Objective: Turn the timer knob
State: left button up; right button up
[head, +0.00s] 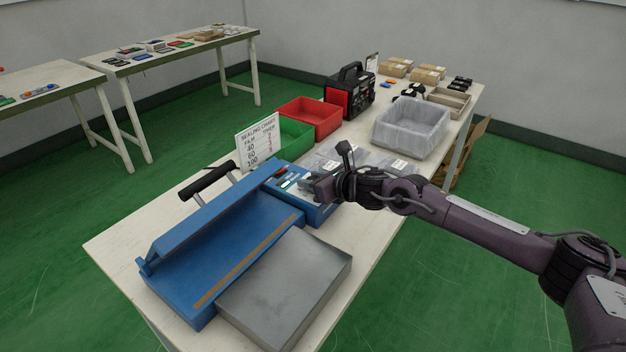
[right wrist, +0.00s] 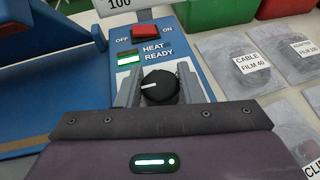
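The blue sealer (head: 220,245) stands on the white table, with a control panel at its far right end. The black timer knob (right wrist: 159,87), with a white pointer line towards the left, shows on that panel in the right wrist view. My right gripper (right wrist: 160,90) has one finger on each side of the knob, with no clear gap seen. In the head view my right gripper (head: 318,187) is over the panel and hides the knob. The red switch (right wrist: 145,33) and a lit green-white indicator (right wrist: 128,58) are above the knob. My left gripper is not in view.
A sealing chart sign (head: 258,141) stands behind the sealer. Film pouches (right wrist: 247,66) labelled with film numbers lie right of the panel. Green (head: 296,135) and red bins (head: 309,117), a clear-lined bin (head: 411,127) and a black-and-red power unit (head: 350,90) stand farther back.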

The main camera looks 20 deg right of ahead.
jog(key=c, duration=0.3)
jog(key=shift+c, duration=0.2)
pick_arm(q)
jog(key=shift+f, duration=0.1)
pick_arm(e)
jog(key=shift+m, duration=0.3)
jog(key=shift+m+t+h+b, duration=0.4)
jog(key=shift+m+h+b, duration=0.1)
jog(key=shift+h, duration=0.2)
jog(key=m+h+b, duration=0.3)
jog(key=m+h, duration=0.1)
jog(key=h, duration=0.1)
jog(key=shift+a+f+m+t+h+b, duration=0.1)
jog(key=shift+f+m+t+h+b, duration=0.05)
jog(key=shift+m+t+h+b, duration=0.2)
jog(key=m+h+b, duration=0.2)
jog(key=shift+h, duration=0.35)
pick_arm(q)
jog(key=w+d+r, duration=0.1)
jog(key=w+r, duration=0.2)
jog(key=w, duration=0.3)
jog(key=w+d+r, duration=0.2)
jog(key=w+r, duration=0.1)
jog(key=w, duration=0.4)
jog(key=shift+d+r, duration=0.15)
pick_arm(e)
jog(key=shift+r+m, duration=0.2)
jog(key=shift+m, duration=0.25)
